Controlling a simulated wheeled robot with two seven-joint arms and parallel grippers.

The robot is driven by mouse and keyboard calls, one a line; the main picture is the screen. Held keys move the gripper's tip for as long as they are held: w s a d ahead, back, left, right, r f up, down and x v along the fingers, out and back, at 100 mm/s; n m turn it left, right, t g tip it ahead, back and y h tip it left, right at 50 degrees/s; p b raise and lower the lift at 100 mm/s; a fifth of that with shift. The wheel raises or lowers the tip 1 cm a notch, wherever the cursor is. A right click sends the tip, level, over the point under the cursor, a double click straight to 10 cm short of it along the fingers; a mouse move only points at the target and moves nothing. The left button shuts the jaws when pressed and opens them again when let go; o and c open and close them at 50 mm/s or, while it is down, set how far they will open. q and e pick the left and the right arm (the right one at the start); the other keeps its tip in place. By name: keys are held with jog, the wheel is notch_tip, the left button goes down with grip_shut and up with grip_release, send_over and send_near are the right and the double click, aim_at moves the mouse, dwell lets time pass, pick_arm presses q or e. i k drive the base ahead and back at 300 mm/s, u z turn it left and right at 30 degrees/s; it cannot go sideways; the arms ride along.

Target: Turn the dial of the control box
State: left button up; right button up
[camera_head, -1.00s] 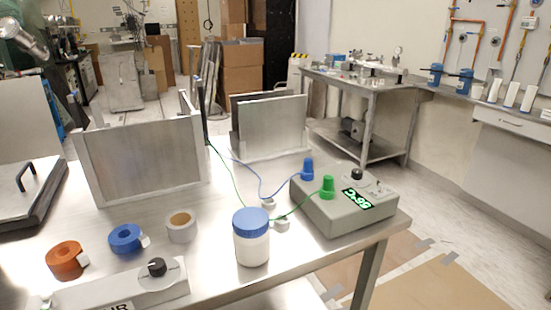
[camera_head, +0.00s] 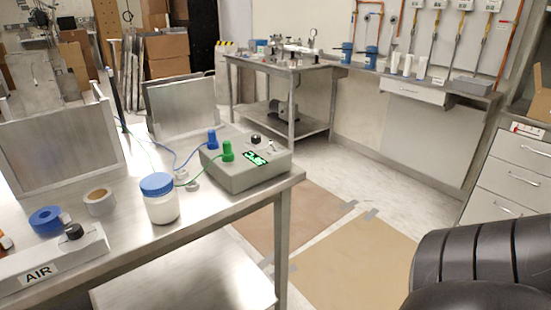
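The control box (camera_head: 243,178) is a grey sloped box near the right end of the steel table. It has a green lit display (camera_head: 256,159), a black dial (camera_head: 256,140) on top toward the back, and a small switch beside it. A blue plug (camera_head: 212,139) and a green plug (camera_head: 228,151) stand on it with wires running left. Another box, labelled AIR, lies at the front left with a black knob (camera_head: 74,232). Neither gripper shows in the view.
A white jar with a blue lid (camera_head: 159,199) stands left of the control box. Tape rolls (camera_head: 99,202) and upright metal plates (camera_head: 62,147) are further left. A dark ribbed part, probably my arm, fills the lower right. The floor right of the table (camera_head: 297,202) is clear.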

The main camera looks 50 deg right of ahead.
aim_at(256, 139)
jog(key=z, duration=1.7)
jog(key=i, duration=0.4)
jog(key=u, duration=2.65)
jog(key=k, duration=0.9)
jog(key=z, duration=1.15)
